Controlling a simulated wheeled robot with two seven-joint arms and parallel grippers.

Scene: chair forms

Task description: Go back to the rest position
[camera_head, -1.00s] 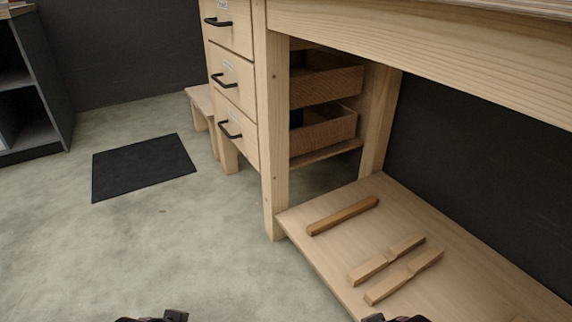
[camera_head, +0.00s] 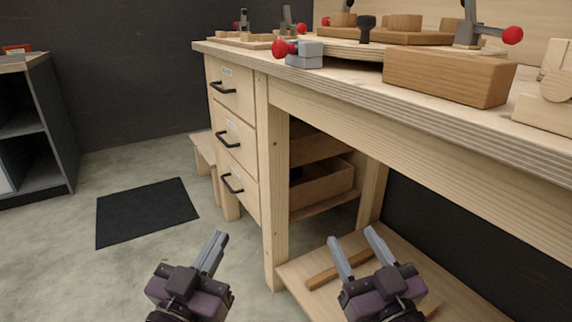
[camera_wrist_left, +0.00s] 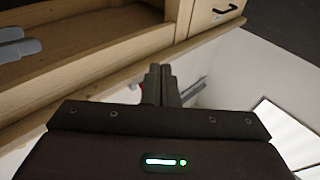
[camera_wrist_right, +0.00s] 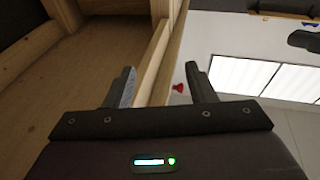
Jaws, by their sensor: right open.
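My left gripper (camera_head: 220,237) is in the head view in front of the drawers, over the floor. Its fingers lie together with nothing visible between them, and they also show together in the left wrist view (camera_wrist_left: 160,72). My right gripper (camera_head: 351,235) is in front of the bench's lower shelf (camera_head: 292,272). Its fingers are spread and empty, as the right wrist view (camera_wrist_right: 159,69) also shows. Both grippers are below the bench top's front edge. A brown wooden bar (camera_head: 324,279) lies on the lower shelf, partly hidden by my right gripper.
The wooden workbench (camera_head: 262,185) has shut drawers at its left. Its top holds a wooden block (camera_head: 448,77) and a grey clamp with a red knob (camera_head: 304,55). A black mat (camera_head: 147,212) lies on the floor. A dark shelf unit (camera_head: 38,130) stands left. Floor between is clear.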

